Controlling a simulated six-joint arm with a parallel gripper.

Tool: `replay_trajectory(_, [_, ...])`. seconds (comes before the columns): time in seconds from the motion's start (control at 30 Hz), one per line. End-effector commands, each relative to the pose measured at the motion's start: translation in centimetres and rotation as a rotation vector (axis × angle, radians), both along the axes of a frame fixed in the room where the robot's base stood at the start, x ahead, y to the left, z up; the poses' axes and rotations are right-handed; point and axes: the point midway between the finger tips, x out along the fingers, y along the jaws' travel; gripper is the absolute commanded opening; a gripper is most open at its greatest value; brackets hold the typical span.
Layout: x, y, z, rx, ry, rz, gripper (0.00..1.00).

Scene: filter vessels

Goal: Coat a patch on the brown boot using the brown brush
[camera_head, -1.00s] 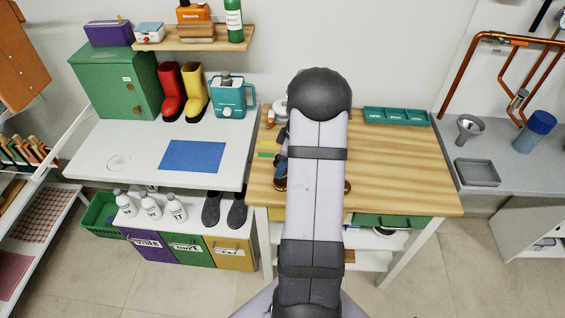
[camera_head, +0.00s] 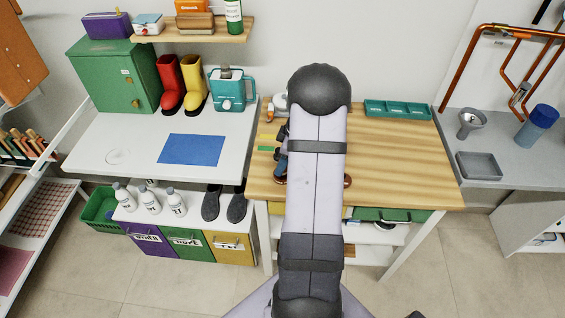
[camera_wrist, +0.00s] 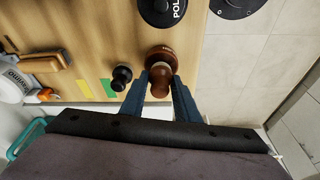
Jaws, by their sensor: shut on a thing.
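The brown brush (camera_wrist: 163,62), a round brown piece with a knob handle, shows in the wrist view. My gripper (camera_wrist: 160,88) is shut on its knob, one dark blue finger on each side. In the head view the brush (camera_head: 280,180) shows low beside my arm, near the wooden table's front left corner. The boot is not clearly in view. A small brown piece (camera_head: 348,182) sticks out right of my arm; I cannot tell whether it is part of the boot. My arm covers the table's middle.
A similar black knob (camera_wrist: 122,77) stands close beside the brush. A black polish tin (camera_wrist: 162,10) and another dark round item (camera_wrist: 236,5) are near. A wooden-handled brush (camera_wrist: 38,63) and a white tin (camera_wrist: 14,84) lie further off.

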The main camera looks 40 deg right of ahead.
Motion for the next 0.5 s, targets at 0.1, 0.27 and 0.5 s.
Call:
replay_trajectory(0.1, [0.01, -0.02, -0.01, -0.001, -0.001, 0.0, 0.11])
replay_trajectory(0.27, [0.02, -0.01, -0.13, 0.0, 0.0, 0.0, 0.11])
replay_trajectory(0.5, [0.01, 0.0, -0.4, 0.0, 0.0, 0.0, 0.11])
